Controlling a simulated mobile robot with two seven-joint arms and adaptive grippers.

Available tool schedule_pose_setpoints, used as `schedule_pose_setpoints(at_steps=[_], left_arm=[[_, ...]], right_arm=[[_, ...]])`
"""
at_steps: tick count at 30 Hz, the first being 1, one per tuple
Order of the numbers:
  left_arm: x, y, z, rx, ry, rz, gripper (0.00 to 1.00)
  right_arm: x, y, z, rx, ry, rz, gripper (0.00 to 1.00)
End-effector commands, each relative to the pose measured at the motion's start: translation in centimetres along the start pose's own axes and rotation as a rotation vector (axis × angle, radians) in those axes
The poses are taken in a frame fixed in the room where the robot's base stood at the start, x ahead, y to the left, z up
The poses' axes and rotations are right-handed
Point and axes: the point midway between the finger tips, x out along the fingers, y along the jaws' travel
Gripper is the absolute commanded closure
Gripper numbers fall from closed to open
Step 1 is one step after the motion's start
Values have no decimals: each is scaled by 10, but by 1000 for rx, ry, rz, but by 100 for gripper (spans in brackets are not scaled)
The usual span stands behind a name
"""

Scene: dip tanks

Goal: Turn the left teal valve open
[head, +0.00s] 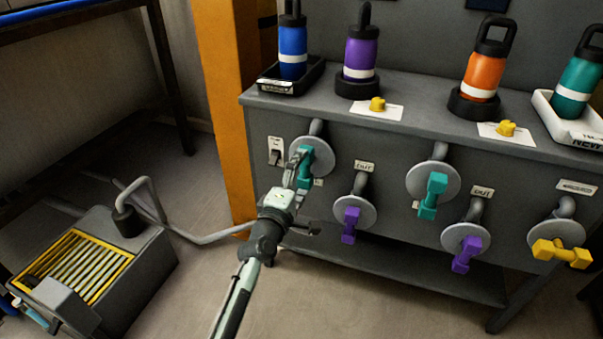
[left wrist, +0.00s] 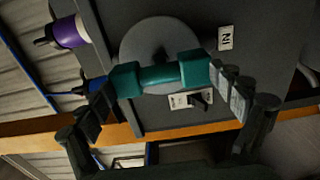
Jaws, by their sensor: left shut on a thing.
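The left teal valve (head: 305,160) is at the upper left of the panel front, on a round grey plate. Its handle hangs roughly downright in the head view. My left gripper (head: 297,172) is at this handle and partly covers it. In the left wrist view the teal handle (left wrist: 160,75) lies across between the two fingers, which are shut on its two ends. The grey plate (left wrist: 158,45) shows behind it. My right gripper is in neither view.
Right of it are a purple valve (head: 351,222), another teal valve (head: 432,195), a second purple valve (head: 466,254) and a yellow valve (head: 562,253). A switch (head: 275,152) is close on the left. An orange post (head: 228,110) stands left of the panel.

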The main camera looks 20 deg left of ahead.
Motion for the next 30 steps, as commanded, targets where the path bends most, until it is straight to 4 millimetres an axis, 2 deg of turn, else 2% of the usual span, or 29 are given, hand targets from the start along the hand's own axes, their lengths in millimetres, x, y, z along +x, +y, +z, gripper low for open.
schedule_pose_setpoints(at_steps=[1,9,10,12,20,23,26,30], left_arm=[[2,6,0,-6,1,10,36],[2,6,0,-6,1,10,36],[2,6,0,-6,1,10,6],[2,5,0,-5,0,10,0],[0,2,0,-3,0,4,0],[-6,1,0,-3,0,3,0],[-21,0,0,-3,-1,2,0],[-52,0,1,-2,-1,1,0]], right_arm=[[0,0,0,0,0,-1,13],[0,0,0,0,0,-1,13],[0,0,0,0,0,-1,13],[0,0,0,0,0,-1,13],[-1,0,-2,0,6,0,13],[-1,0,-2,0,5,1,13],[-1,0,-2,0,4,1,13],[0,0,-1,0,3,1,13]])
